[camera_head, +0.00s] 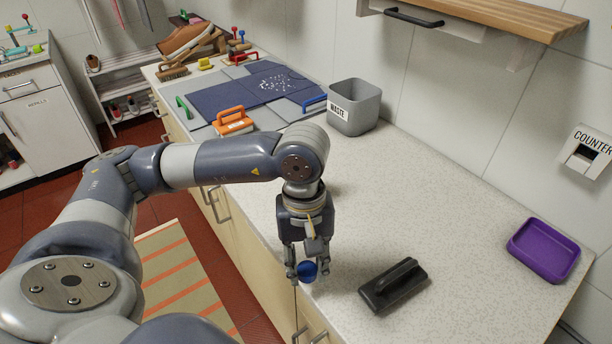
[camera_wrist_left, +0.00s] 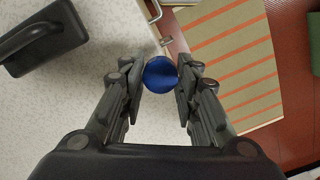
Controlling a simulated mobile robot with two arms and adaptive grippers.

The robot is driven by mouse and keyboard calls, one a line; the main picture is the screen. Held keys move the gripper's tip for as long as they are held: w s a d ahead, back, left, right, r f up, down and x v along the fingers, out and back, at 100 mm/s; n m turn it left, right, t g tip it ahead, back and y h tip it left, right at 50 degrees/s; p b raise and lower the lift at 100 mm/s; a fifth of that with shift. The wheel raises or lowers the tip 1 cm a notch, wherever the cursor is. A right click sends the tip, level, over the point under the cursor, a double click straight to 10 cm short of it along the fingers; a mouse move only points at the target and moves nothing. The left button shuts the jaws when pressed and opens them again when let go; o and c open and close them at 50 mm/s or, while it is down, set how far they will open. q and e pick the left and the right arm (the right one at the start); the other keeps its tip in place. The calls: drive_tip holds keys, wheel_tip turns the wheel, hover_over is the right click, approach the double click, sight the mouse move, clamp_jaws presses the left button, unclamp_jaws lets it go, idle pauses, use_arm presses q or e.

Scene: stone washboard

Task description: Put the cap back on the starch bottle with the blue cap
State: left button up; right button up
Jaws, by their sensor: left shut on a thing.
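The blue cap (camera_head: 307,270) is round and sits between the fingertips of my left gripper (camera_head: 307,272), near the counter's front edge. It also shows in the left wrist view (camera_wrist_left: 160,75), with a finger on each side of it. My left gripper points down and is shut on the cap. I see no starch bottle in either view. My right gripper is not in view.
A black handled block (camera_head: 393,286) lies right of my left gripper. A purple tray (camera_head: 543,250) is at the far right. A grey waste bin (camera_head: 355,108) stands behind, near the wall. The speckled counter (camera_head: 440,200) between them is clear.

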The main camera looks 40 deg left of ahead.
use_arm(q)
drive_tip(key=m, duration=0.2)
drive_tip(key=w+d+m, duration=0.1)
drive_tip(key=m, duration=0.1)
drive_tip(key=w+r+m, duration=0.1)
drive_tip(key=m, duration=0.1)
drive_tip(key=shift+d+y, duration=0.25)
drive_tip(key=shift+y, duration=0.05)
drive_tip(key=shift+w+d+r+m, duration=0.15)
drive_tip(key=shift+w+m, duration=0.15)
drive_tip(key=shift+m, duration=0.7)
